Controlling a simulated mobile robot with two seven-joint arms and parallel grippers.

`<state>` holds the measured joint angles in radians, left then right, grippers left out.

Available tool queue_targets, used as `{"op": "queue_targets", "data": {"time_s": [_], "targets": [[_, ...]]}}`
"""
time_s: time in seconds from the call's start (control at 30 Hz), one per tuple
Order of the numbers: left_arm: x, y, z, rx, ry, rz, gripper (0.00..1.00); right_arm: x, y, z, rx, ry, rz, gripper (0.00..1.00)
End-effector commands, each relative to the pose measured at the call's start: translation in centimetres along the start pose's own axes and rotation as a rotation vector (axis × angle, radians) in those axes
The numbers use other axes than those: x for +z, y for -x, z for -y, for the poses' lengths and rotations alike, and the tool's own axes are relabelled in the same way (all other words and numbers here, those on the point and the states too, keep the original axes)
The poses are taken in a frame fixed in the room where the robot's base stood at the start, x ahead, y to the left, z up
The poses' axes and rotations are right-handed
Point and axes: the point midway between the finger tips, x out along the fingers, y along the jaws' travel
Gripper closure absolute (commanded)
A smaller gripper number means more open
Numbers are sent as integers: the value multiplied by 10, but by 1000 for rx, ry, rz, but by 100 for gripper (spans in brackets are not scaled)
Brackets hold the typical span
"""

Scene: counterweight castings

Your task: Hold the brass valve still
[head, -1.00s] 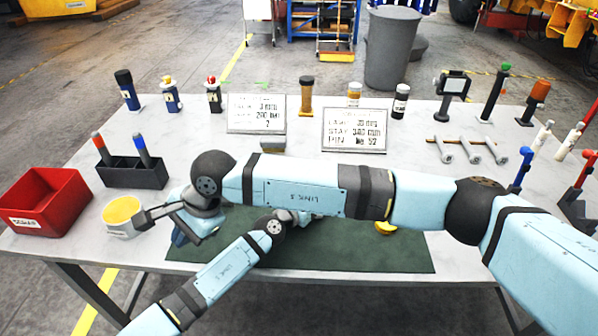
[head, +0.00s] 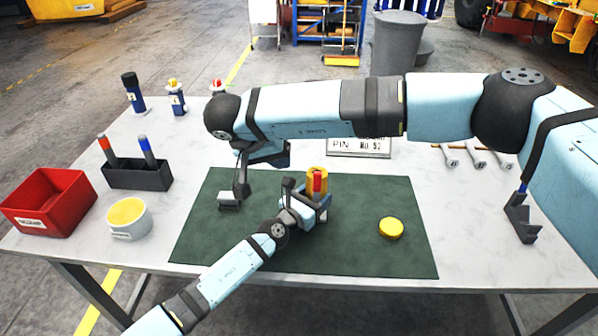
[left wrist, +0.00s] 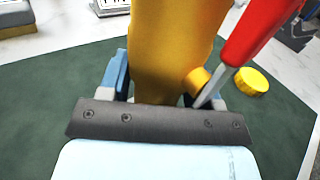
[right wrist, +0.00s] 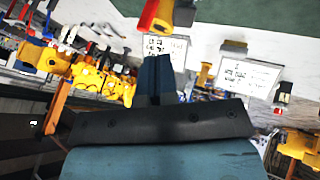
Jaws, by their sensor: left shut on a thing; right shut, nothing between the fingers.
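The brass valve (head: 310,181) is a yellow-gold body with a red lever, standing over the green mat. My left gripper (head: 318,207) is shut on it low down. In the left wrist view the brass valve (left wrist: 170,50) rises between the blue fingers, with the red lever (left wrist: 262,30) to its right. My right gripper (head: 284,152) is shut and empty, up and left of the valve, apart from it. In the right wrist view its closed blue fingers (right wrist: 155,75) show below part of the valve (right wrist: 158,14). The valve's base is hidden by my left gripper.
A round yellow piece (head: 391,228) lies on the green mat (head: 370,255). At left stand a white tub (head: 128,232) with yellow inside, a red bin (head: 48,203) and a dark holder (head: 138,176). My right arm hides much of the table's back. The mat's front is clear.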

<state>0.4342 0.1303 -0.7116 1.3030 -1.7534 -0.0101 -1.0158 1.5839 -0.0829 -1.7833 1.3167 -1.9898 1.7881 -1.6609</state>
Motion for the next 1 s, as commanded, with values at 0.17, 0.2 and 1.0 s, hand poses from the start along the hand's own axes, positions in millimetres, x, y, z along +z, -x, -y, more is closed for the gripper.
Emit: {"op": "queue_targets", "data": {"time_s": [0.17,0.2,1.0], "targets": [[-2,1,-1,1,1,-3,88,1,-23,0,2,-1,4,100],[-2,1,-1,1,1,-3,88,1,-30,0,2,-1,5,100],[-2,1,-1,1,1,-4,88,0,-98,0,-1,-1,1,100]]}}
